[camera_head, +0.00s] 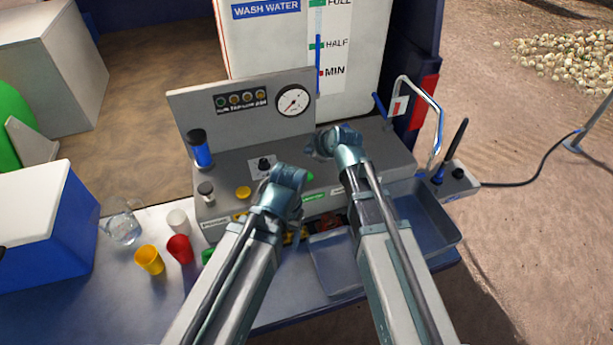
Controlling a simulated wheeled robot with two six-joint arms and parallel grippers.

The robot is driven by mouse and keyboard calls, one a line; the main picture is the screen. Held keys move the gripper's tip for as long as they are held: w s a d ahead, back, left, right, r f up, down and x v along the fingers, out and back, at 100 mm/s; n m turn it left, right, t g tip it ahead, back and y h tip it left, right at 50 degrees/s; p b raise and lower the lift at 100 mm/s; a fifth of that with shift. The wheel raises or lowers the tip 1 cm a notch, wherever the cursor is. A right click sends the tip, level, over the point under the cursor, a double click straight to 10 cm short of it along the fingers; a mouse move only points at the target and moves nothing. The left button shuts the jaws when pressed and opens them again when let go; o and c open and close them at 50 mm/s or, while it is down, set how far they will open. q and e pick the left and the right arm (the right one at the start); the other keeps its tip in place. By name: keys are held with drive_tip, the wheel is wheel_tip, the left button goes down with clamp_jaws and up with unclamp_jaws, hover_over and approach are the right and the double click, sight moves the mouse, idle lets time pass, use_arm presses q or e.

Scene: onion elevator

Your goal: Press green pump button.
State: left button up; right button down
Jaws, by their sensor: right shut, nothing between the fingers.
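A grey control console (226,172) with an upright back panel stands in the middle. A green button (309,176) shows on its top, partly hidden at the right side of my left gripper (287,183). A green label (314,197) is on the front edge below it. My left gripper is over the console between a yellow button (243,193) and the green one; its fingers are hidden, so its opening cannot be told. My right gripper (322,148) is shut and empty, above the console behind and right of the green button. Contact with the console cannot be told.
A round gauge (292,100) is on the back panel, with a wash water tank (260,42) behind. A blue bottle-like cylinder (200,149) stands at left. Cups (150,260) and a blue cooler (75,235) are front left. A tap (437,115) and basin (425,222) are right.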

sight(309, 177)
drive_tip(key=shift+f+b, duration=3.9)
drive_tip(key=shift+f, duration=0.25)
drive_tip(key=shift+f, duration=0.15)
drive_tip(key=shift+f+b, duration=0.25)
drive_tip(key=shift+b, duration=0.2)
drive_tip(key=shift+f+b, duration=0.55)
drive_tip(key=shift+f, duration=0.05)
drive_tip(key=shift+r, duration=0.15)
drive_tip(key=shift+r+p, duration=0.9)
drive_tip(key=shift+p, duration=0.1)
wheel_tip(309, 177, up, 5)
drive_tip(key=p, duration=0.5)
